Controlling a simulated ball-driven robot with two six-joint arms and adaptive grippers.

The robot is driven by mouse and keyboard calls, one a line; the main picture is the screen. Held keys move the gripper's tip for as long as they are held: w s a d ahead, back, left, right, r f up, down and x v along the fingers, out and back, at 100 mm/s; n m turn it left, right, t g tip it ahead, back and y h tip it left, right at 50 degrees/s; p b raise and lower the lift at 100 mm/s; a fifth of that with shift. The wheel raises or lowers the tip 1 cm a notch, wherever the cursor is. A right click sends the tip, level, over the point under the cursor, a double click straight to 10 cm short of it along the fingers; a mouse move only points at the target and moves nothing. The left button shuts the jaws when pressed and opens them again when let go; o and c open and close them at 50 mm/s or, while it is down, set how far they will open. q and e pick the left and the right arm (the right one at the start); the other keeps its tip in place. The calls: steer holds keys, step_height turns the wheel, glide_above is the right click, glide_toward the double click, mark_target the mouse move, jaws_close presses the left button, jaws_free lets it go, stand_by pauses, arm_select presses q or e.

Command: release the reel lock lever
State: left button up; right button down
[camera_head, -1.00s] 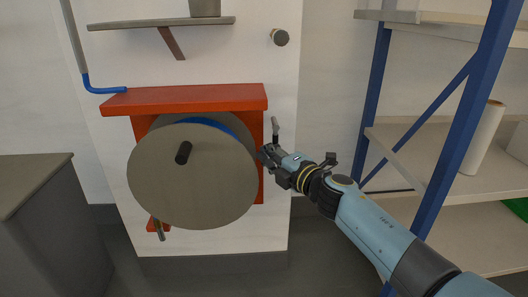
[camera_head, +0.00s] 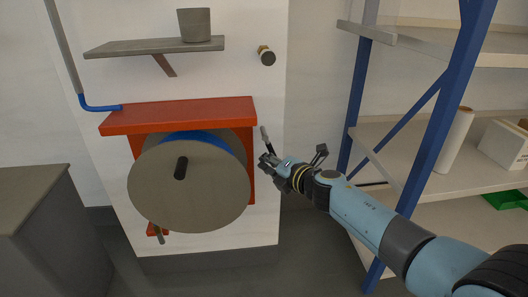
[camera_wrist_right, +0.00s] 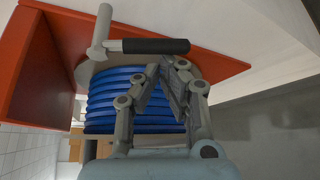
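The reel (camera_head: 215,197) is a large grey disc with a dark crank knob, mounted under a red bracket (camera_head: 180,116) on the white wall panel. The lock lever (camera_head: 265,136) stands up at the bracket's right side, tilted up-left; its lower end is close to my right gripper (camera_head: 266,163). In the right wrist view, the lever's black grip (camera_wrist_right: 155,46) runs sideways from a grey hub, just above the fingertips. My right gripper (camera_wrist_right: 159,64) has a narrow gap between its fingers, with nothing visibly held. Contact with the lever cannot be told. My left gripper is out of view.
Blue hose (camera_wrist_right: 120,104) is wound on the reel. A shelf (camera_head: 130,48) with a grey cup (camera_head: 194,25) is above. A grey cabinet (camera_head: 40,215) stands at left; a blue-framed rack (camera_head: 440,110) is at right. Floor between is clear.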

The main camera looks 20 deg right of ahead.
steer(key=d+r+n+h+p, duration=0.1)
steer(key=p, duration=0.2)
steer(key=d+n+g+h+p, duration=0.1)
steer(key=p, duration=0.2)
steer(key=shift+s+r+n, duration=0.2)
steer(key=shift+r+n, duration=0.15)
steer(key=shift+n, duration=0.05)
arm_select(q)
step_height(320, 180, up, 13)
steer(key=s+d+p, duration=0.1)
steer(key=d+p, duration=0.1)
steer(key=p, duration=0.6)
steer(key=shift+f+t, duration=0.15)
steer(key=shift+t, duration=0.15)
arm_select(e)
steer(key=d+n+h, duration=0.1)
steer(key=d+r+n+g+h, duration=0.1)
steer(key=n, duration=0.1)
steer(key=s+d+r+n+g+h, duration=0.1)
steer(key=shift+h, duration=0.4)
steer(key=shift+r, duration=0.1)
